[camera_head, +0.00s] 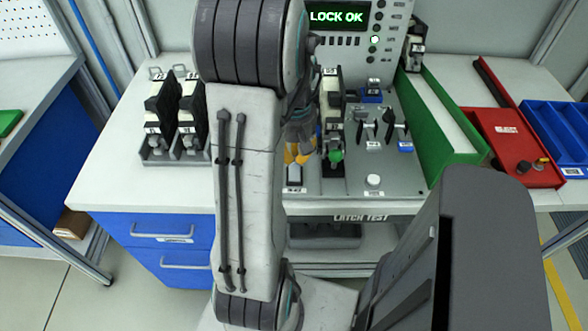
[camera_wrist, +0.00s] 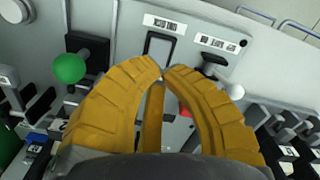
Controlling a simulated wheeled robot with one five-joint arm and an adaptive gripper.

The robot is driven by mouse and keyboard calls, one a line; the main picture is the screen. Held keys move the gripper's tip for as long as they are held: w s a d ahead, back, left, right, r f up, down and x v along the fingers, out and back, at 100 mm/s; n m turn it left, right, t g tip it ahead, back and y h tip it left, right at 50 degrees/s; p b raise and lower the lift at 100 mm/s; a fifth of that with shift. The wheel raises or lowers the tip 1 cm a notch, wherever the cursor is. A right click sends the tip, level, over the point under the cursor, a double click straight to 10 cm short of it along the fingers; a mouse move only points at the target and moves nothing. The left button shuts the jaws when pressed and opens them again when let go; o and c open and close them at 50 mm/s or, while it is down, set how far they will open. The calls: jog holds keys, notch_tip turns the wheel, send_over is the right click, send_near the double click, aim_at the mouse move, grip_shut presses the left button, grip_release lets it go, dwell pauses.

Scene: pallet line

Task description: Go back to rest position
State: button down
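My gripper (camera_head: 299,153) has yellow fingers and sits above the latch test panel (camera_head: 335,197), partly hidden behind my own arm in the head view. In the wrist view the fingertips (camera_wrist: 162,74) come together with nothing visible between them. They are just in front of a rectangular rocker-like part (camera_wrist: 158,48) on the grey panel; whether they touch it I cannot tell. A green ball knob (camera_head: 336,155) is right of the fingers in the head view, and left of them in the wrist view (camera_wrist: 69,67). The screen (camera_head: 337,17) reads "LOCK OK".
Black latch units stand in a grey rack (camera_head: 160,154) on the left of the bench. Dark levers (camera_head: 395,125) stand on the panel's right. The bench's front left is clear.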

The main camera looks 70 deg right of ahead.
dwell(0.6)
jog(key=m, duration=0.2)
jog(key=shift+a+m, duration=0.2)
jog(key=shift+m, duration=0.1)
jog(key=w+a+r+n+t, duration=0.1)
jog(key=w+a+r+n, duration=0.2)
jog(key=a, duration=0.7)
jog(key=w+a+r+n+t, duration=0.1)
jog(key=w+a+r+n, duration=0.2)
jog(key=a, duration=0.8)
jog(key=w+a+r+n+t, duration=0.1)
jog(key=w+a+r+n, duration=0.2)
jog(key=a, duration=0.8)
jog(key=shift+w+r+n+t, duration=0.35)
jog(key=shift+w+n, duration=0.65)
jog(key=shift+w, duration=0.95)
